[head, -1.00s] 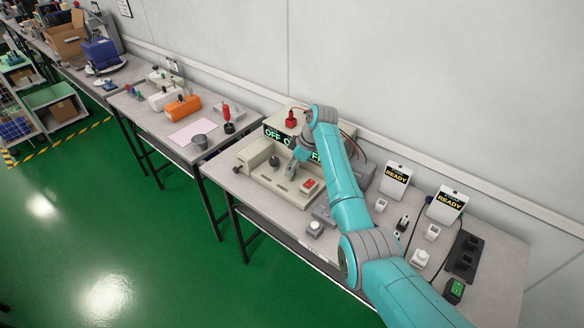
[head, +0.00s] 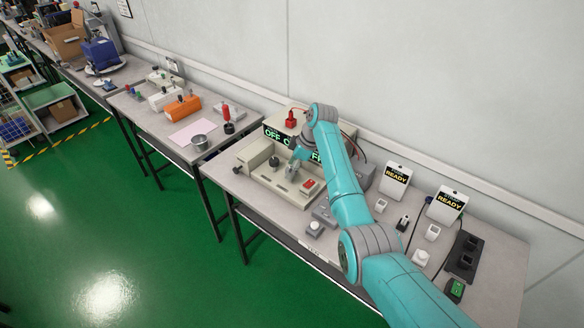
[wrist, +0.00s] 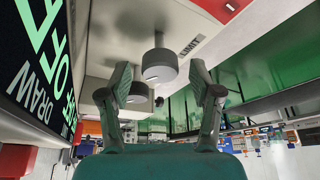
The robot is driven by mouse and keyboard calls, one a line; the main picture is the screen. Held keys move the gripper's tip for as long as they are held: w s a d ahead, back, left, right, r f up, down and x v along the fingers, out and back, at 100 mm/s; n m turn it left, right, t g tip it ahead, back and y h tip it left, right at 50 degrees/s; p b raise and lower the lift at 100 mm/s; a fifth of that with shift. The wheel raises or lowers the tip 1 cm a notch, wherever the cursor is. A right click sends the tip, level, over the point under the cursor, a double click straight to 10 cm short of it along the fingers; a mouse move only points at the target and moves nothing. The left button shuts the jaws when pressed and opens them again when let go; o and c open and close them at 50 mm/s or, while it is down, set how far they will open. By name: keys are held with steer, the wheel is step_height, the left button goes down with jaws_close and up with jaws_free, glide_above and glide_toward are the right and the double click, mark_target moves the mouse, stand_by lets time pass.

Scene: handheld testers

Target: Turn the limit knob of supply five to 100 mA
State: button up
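The supply is a beige box (head: 258,178) with a sloped top on the bench, under my gripper (head: 296,162). In the wrist view, a grey round knob (wrist: 160,66) stands out beside the printed word LIMIT. My gripper (wrist: 161,80) is open, with one dark finger on each side of this knob and gaps visible on both sides. A second grey knob (wrist: 137,93) is partly behind the left finger. The knob's pointer and scale cannot be read. In the head view my gripper and arm hide part of the box.
A display (wrist: 38,70) reading DRAW and OFF is close at left in the wrist view. A red button (head: 308,185) is on the box's right. Two READY signs (head: 396,180) and small devices stand farther right. A neighbouring bench (head: 165,118) is at left.

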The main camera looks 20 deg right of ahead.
steer(key=v, duration=1.2)
steer(key=w+a+f+m+g+h, duration=0.15)
steer(key=a+m+h, duration=0.3)
steer(key=m, duration=1.45)
steer(key=f, duration=1)
steer(key=shift+w+a, duration=0.15)
steer(key=shift+w, duration=0.05)
steer(key=c, duration=1.1)
